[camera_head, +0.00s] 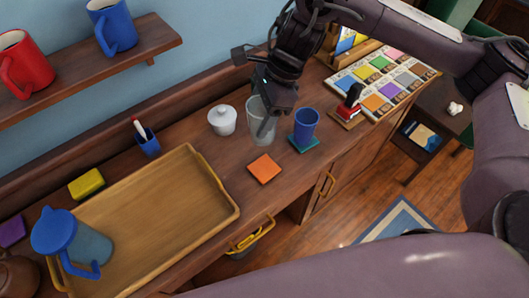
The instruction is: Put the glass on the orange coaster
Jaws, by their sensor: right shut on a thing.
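A clear glass (260,119) stands upright at the middle of the wooden counter, behind the orange coaster, or just above the counter; I cannot tell which. My right gripper (264,112) comes down on it from above and is shut on it. The gripper hides part of the glass's upper side. The orange coaster (264,169) lies flat and bare near the counter's front edge, a little in front of the glass. My left gripper is not in view.
A blue cup (305,126) stands on a teal coaster (304,146) just right of the glass. A wooden tray (215,180), a red stamp-like object (349,107) and a colour-sample board (383,82) flank the space.

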